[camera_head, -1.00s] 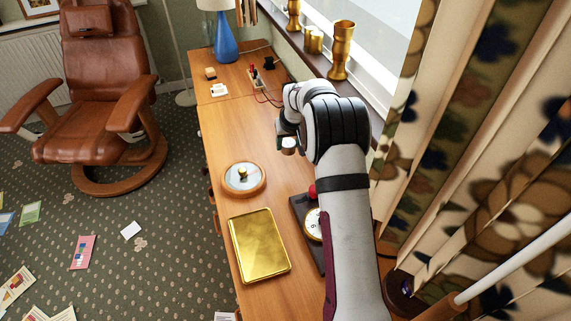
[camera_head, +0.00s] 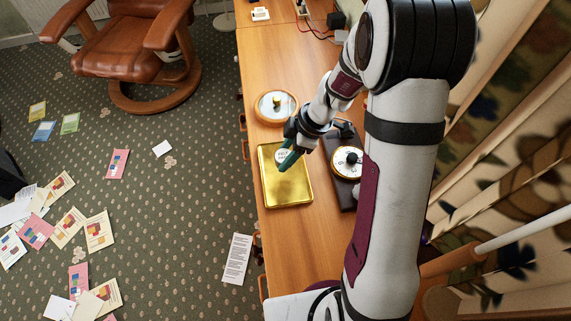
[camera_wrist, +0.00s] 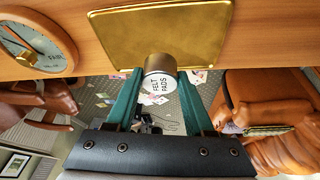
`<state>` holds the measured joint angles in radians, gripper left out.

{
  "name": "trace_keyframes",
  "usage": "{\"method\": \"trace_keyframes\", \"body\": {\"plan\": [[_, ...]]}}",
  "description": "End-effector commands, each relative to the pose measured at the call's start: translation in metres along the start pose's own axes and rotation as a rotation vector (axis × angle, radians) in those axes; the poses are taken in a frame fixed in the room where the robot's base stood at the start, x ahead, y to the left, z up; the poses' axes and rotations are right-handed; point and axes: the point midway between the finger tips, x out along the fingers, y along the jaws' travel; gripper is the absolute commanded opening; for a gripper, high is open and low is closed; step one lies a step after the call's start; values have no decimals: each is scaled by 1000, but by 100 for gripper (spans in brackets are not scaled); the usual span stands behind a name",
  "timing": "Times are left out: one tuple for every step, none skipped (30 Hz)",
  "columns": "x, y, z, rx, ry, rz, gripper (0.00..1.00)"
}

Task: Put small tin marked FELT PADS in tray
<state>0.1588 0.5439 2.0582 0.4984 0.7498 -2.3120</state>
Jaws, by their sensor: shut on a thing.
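The small tin (camera_wrist: 158,83) is a short metal cylinder with a white lid reading FELT PADS in the wrist view. My gripper (camera_wrist: 159,92) is shut on it, with one teal finger on each side. In the head view, the tin (camera_head: 282,156) is partly hidden by my gripper (camera_head: 287,159) and appears over the upper part of the tray. The tray (camera_head: 290,191) is a shallow gold rectangle lying on the wooden desk. It also shows in the wrist view (camera_wrist: 165,38), behind the tin. The exact height of the tin above it is hard to tell.
A wood-rimmed round dial (camera_head: 262,112) lies just above the tray in the head view. A dark base with a white-faced dial (camera_head: 347,162) stands close to its right. The desk (camera_head: 290,245) is bare below the tray. Papers (camera_head: 98,230) litter the carpet.

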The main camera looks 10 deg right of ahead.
Motion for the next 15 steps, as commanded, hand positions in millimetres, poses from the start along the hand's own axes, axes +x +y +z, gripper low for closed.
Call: {"method": "trace_keyframes", "body": {"plan": [[8,0,3,3,1,-2,0],[14,0,6,2,0,-3,0],[23,-1,10,3,-1,-4,0],[29,0,12,4,-1,-3,0],[34,0,14,3,0,-2,0],[39,0,16,3,-1,-1,0],[41,0,17,2,-1,0,0],[42,1,18,1,-1,1,0],[43,1,18,1,-1,2,0],[43,1,18,1,-1,3,0],[42,1,18,1,-1,3,0],[42,1,18,1,-1,3,0],[42,1,18,1,-1,3,0],[42,1,18,1,-1,3,0],[43,1,18,1,-1,3,0]]}}
